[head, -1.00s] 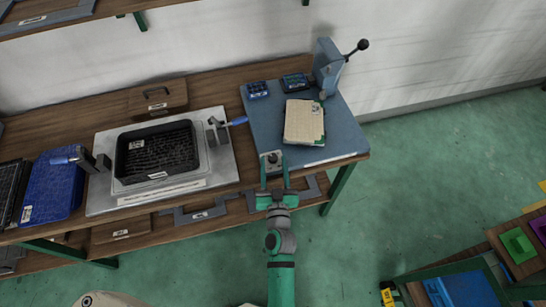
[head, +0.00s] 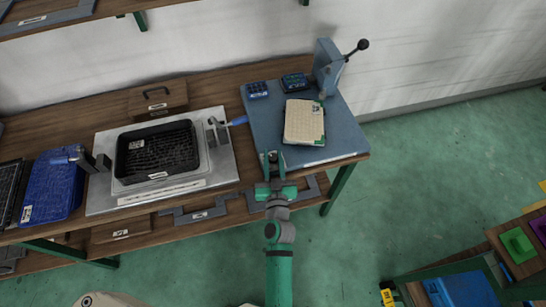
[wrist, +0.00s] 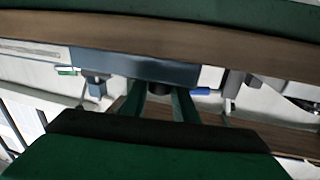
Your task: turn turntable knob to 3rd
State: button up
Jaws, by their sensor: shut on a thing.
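The knob was set in a small pale plate at the front edge of the blue-grey base plate (head: 345,140); my gripper now covers most of it in the head view. A dark round piece (wrist: 160,88), which looks like the knob, sits between my fingers in the wrist view. My gripper (head: 273,157) is shut on it, with the green arm reaching in from the front. A beige square panel (head: 304,122) with green corner marks lies on the base plate behind the gripper. Any knob markings are hidden.
A black tray (head: 155,150) between clamps lies on the left.

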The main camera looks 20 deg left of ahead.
jog(key=shift+m+t+h, duration=0.4)
jog(key=shift+m+h, duration=0.3)
jog(key=shift+h, duration=0.3)
jog(key=shift+m+t+h, duration=0.15)
jog(key=shift+m+h, duration=0.95)
jog(key=shift+h, duration=0.55)
jog(key=shift+m+t+h, duration=0.15)
jog(key=shift+m+h, duration=0.95)
jog(key=shift+h, duration=0.55)
jog(key=shift+m+h, duration=0.7)
jog(key=shift+h, duration=0.5)
jog(key=shift+a+m+g+h, duration=0.1)
jog(key=shift+m+g+h, duration=0.5)
jog(key=shift+h, duration=0.45)
jog(key=shift+m+g+h, duration=0.4)
jog(key=shift+m+h, duration=0.4)
jog(key=shift+h, duration=0.25)
jog(key=shift+m+g+h, duration=0.3)
jog(key=shift+m+h, duration=0.1)
jog(key=shift+h, duration=0.1)
jog(key=o, duration=1.1)
jog(key=shift+c, duration=0.2)
jog(key=shift+s, duration=0.1)
